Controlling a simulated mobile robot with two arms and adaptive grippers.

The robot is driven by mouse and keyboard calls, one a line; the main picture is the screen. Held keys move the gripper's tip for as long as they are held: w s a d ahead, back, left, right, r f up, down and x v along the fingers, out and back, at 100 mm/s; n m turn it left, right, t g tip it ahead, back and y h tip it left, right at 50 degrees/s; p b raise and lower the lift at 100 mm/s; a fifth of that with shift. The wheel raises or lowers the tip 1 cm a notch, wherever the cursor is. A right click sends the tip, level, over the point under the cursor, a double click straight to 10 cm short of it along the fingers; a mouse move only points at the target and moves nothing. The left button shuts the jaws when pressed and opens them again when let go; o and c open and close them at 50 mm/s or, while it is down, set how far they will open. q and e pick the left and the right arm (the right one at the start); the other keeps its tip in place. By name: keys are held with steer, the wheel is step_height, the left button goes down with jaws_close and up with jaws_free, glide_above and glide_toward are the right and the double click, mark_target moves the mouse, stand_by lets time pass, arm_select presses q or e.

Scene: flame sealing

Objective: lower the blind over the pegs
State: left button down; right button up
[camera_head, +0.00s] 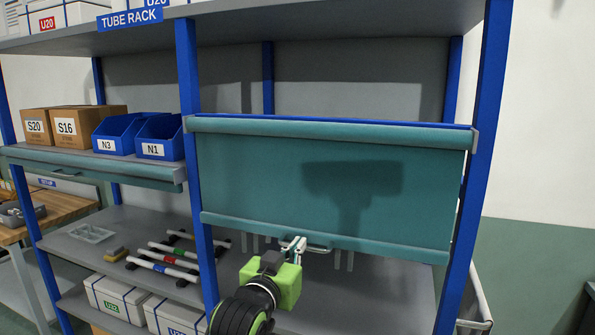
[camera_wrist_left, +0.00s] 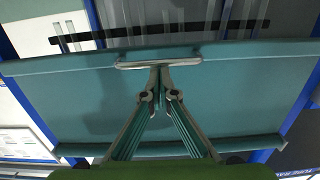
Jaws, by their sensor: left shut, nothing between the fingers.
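The teal blind (camera_head: 330,185) hangs from its roller on the right-hand shelf bay, drawn partway down. It also fills the middle of the left wrist view (camera_wrist_left: 105,100). Its bottom rail carries a pale metal handle (camera_head: 319,250), seen across the rail in the wrist view (camera_wrist_left: 185,64). My left gripper (camera_head: 293,245) is shut, its fingertips at the handle with nothing held between them; I cannot tell if they touch it. Lower parts of pale upright pegs (camera_head: 350,260) show below the rail; their upper parts are hidden behind the blind. My right gripper is out of view.
Blue posts (camera_head: 186,100) frame the bay. To the left, blue bins (camera_head: 158,137) and cartons (camera_head: 76,125) stand above a second, rolled-up blind (camera_head: 90,165). Several capped rods (camera_head: 168,257) lie on the shelf below. Bare shelf (camera_head: 390,300) shows under the blind.

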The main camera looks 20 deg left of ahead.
arm_select(q)
step_height(320, 180, down, 32)
steer(key=b, duration=1.4)
steer(key=shift+f, duration=0.25)
